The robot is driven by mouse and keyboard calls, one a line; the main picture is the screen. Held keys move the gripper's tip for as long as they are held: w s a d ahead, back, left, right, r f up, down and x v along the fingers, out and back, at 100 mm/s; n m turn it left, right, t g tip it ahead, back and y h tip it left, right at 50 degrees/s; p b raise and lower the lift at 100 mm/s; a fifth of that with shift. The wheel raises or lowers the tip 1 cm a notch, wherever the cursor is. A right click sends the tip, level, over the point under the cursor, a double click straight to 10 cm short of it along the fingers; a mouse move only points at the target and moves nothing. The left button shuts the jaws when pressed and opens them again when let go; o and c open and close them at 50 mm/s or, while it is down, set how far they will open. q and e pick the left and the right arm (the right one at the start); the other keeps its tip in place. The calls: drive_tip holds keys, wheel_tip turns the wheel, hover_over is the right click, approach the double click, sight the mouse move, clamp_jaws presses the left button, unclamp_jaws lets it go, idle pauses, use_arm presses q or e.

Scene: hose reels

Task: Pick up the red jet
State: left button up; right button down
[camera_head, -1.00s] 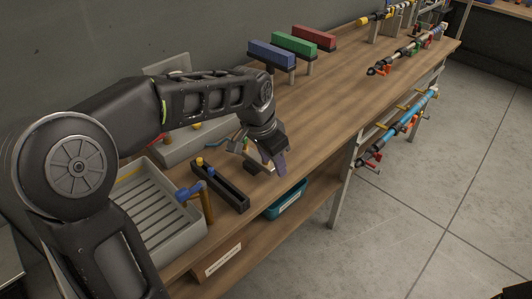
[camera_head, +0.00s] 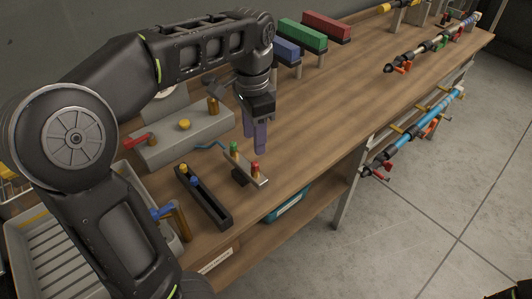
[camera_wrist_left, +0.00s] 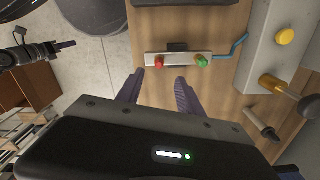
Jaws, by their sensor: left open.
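The red jet (camera_head: 255,168) is a small red piece standing at the near end of a pale plate (camera_head: 246,169) on the bench. A green jet (camera_head: 234,147) stands at the plate's other end. The left wrist view shows the red jet (camera_wrist_left: 159,62) and the green jet (camera_wrist_left: 202,62) too. My left gripper (camera_head: 256,145) points down with its purple fingers apart and empty, above and close to the plate. In the left wrist view its fingertips (camera_wrist_left: 160,77) lie just short of the plate. What looks like my right gripper (camera_wrist_left: 62,46) is at the left of the wrist view, too small to read.
A black tray (camera_head: 212,207) with yellow and blue pieces lies close to the plate. A grey box (camera_head: 190,133) with a yellow knob and a red lever stands behind. Blue, green and red blocks on posts stand farther back. The bench middle is clear.

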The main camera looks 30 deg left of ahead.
sight(255, 163)
use_arm(q)
drive_tip(key=shift+s+r, duration=0.1)
drive_tip(key=shift+s, duration=0.15)
drive_tip(key=shift+w+f, duration=0.1)
drive_tip(key=shift+f, duration=1.25)
wheel_tip(255, 163, down, 5)
drive_tip(key=shift+f+p, duration=0.1)
drive_tip(key=shift+p, duration=0.3)
drive_tip(key=shift+c, duration=0.3)
clamp_jaws()
